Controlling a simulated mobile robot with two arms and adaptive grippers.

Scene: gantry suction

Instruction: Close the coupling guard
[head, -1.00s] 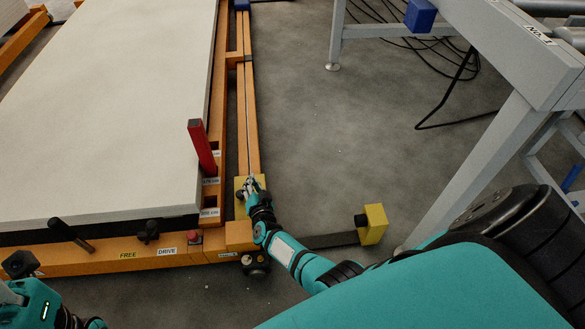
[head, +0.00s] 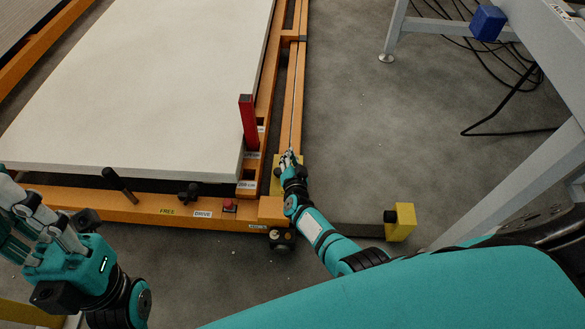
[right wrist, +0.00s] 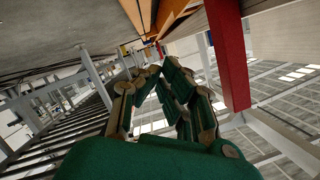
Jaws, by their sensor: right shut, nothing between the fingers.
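My right gripper (head: 288,158) is shut and empty at the orange frame's near right corner. In the right wrist view my right gripper (right wrist: 157,70) shows its tips together with nothing between them. A yellow piece (head: 277,178) shows beside and partly behind the right gripper; I cannot tell whether it is the coupling guard or whether they touch. A yellow block (head: 401,222) stands at the right end of a dark bar on the floor. My left gripper (head: 22,205) is at the left edge, away from the corner; its finger gap is unclear.
An orange frame (head: 130,208) carries a large pale slab (head: 150,90). A red post (head: 248,122) stands at its edge and looms close in the right wrist view (right wrist: 228,55). Black knobs line the front rail. Grey floor (head: 370,120) is open to the right, toward grey legs and cables.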

